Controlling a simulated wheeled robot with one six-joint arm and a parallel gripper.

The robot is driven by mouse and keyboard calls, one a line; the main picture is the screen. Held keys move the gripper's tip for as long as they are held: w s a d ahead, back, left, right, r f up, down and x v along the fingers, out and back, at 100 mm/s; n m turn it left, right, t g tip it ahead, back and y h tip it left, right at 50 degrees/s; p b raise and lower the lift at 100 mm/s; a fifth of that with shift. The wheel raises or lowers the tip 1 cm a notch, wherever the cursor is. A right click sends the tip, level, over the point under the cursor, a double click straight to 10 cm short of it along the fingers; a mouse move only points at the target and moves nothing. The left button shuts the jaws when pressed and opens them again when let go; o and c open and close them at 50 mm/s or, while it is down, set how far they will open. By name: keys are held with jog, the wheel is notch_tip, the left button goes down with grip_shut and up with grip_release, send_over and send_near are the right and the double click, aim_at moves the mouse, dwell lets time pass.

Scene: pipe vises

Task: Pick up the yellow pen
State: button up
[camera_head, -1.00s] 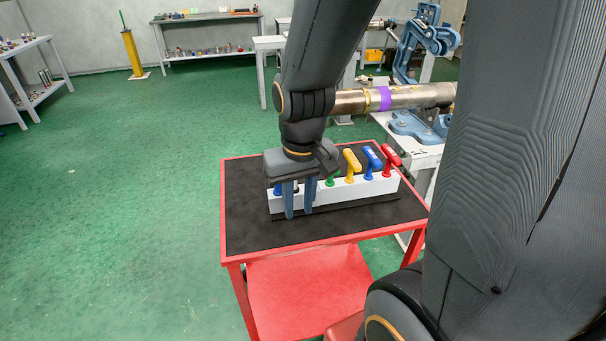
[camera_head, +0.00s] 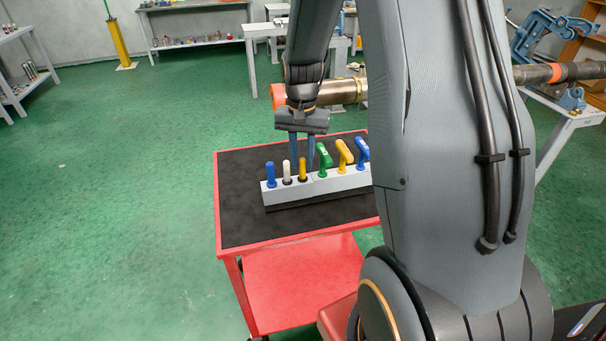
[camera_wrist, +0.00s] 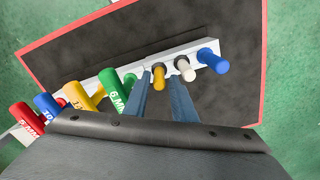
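The yellow pen (camera_head: 303,169) stands upright in a white holder (camera_head: 343,184) on the cart, between a white pen (camera_head: 287,172) and a green-handled tool (camera_head: 323,158). My gripper (camera_head: 302,166) is open and empty, pointing down at the holder, its two blue fingers close behind the pens. In the wrist view the yellow pen (camera_wrist: 158,77) shows between the fingertips (camera_wrist: 159,80), with a gap on each side. The white pen (camera_wrist: 187,70) is just beyond the right fingertip. No contact is visible.
A blue pen (camera_head: 270,174) stands at the holder's left end. Yellow and blue-handled tools (camera_head: 344,154) stand to the right. The cart (camera_head: 240,232) has a black top with free room left of the holder. A metal pipe (camera_head: 338,91) lies behind the arm.

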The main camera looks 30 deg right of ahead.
aim_at(303, 177)
jog(key=shift+f+p, duration=0.45)
jog(key=shift+f, duration=1.25)
jog(key=shift+c, duration=0.4)
jog(key=shift+s, duration=0.1)
grip_shut()
notch_tip(303, 177, up, 10)
jog(key=shift+r+b, duration=0.1)
jog(key=shift+b, duration=1.15)
